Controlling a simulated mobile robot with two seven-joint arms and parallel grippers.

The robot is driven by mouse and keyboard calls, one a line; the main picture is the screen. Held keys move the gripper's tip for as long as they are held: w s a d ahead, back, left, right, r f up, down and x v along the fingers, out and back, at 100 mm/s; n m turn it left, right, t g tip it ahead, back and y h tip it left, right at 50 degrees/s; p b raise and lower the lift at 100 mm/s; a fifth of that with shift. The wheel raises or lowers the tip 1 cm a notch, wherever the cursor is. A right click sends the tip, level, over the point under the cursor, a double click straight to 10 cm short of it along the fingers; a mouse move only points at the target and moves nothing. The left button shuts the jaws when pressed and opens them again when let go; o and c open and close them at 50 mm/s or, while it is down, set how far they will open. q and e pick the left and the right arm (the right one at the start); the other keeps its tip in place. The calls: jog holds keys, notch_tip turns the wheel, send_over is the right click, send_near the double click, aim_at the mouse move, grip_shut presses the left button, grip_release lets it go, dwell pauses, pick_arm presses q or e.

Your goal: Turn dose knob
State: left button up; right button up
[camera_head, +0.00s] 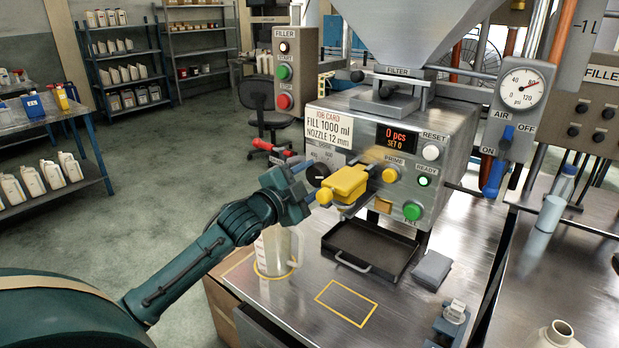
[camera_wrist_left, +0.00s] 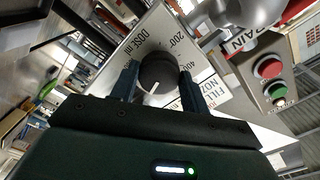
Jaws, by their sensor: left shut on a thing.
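The black dose knob (camera_head: 318,174) is on the left part of the filling machine's front panel (camera_head: 345,160). In the left wrist view the dose knob (camera_wrist_left: 158,74) has a white pointer line and sits on a white dial plate (camera_wrist_left: 150,42) with numbers. My left gripper (camera_head: 303,182) is at the knob, with one finger on each side of it, shut on it. Its two fingers (camera_wrist_left: 157,84) also show in the left wrist view. The job card (camera_head: 328,127) above the knob reads "FILL 1000 ml, NOZZLE 12 mm". My right gripper is not in view.
A yellow nozzle part (camera_head: 348,184) sticks out just right of my left gripper. A clear jug (camera_head: 277,250) stands on the table under my arm. A black drip tray (camera_head: 368,254) lies below the nozzle. The display (camera_head: 397,138) reads "0 pcs, SET 0".

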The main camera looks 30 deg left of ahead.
pick_arm(q)
jog(key=shift+m, duration=0.3)
jog(key=o, duration=1)
jog(key=shift+s+f, duration=0.1)
jog(key=shift+s, duration=0.5)
jog(key=s, duration=0.4)
jog(key=s+b, duration=0.1)
jog(key=s, duration=0.3)
jog(key=s+a+b, duration=0.1)
jog(key=s, duration=0.3)
